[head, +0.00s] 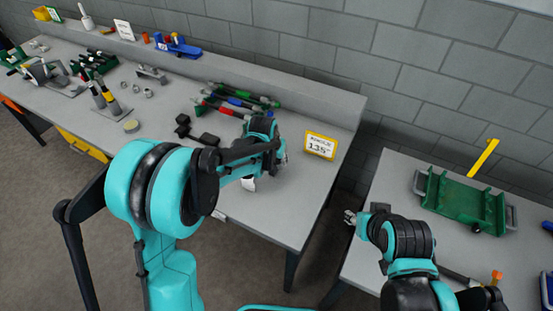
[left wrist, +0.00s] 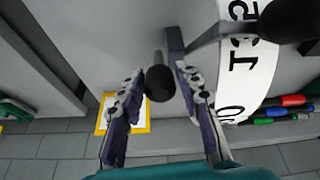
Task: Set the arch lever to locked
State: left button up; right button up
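The arch lever shows in the left wrist view as a dark bar (left wrist: 205,36) with a round black knob (left wrist: 159,84) at its near end. A white curved scale (left wrist: 248,62) with black numbers, 135 among them, lies beside it. In the head view my arm hides most of the device, and only a small white part (head: 248,184) shows. My left gripper (left wrist: 158,92) is open, with one finger on each side of the knob; I cannot tell whether either finger touches it. It is over the bench's right end in the head view (head: 281,158). My right gripper (head: 351,217) is over the right table's edge, its fingers too small to read.
A yellow-framed sign (head: 320,145) reading 135° stands right of my left gripper. Red, blue and green-handled tools (head: 235,100) lie behind it. Black blocks (head: 190,131) lie to its left. A green tray (head: 465,201) is on the right table, across a gap.

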pick_arm(q)
grip_shut()
jog(key=shift+s+f, duration=0.1)
jog(key=shift+s+a+f+t+h+b, duration=0.3)
jog(key=shift+s+t+b, duration=0.35)
jog(key=shift+b, duration=0.35)
jog(key=s+f+t+b, duration=0.1)
jog(key=t+b, duration=0.1)
jog(key=b, duration=0.1)
jog(key=s+a+f+t+h+b, duration=0.1)
jog(key=t+b, duration=0.1)
jog(key=b, duration=0.1)
jog(key=shift+f, duration=0.1)
jog(key=shift+s+f+t+h+b, duration=0.15)
jog(key=shift+s+t+h+b, duration=0.15)
jog(key=shift+t+h+b, duration=0.45)
jog(key=shift+y, duration=0.25)
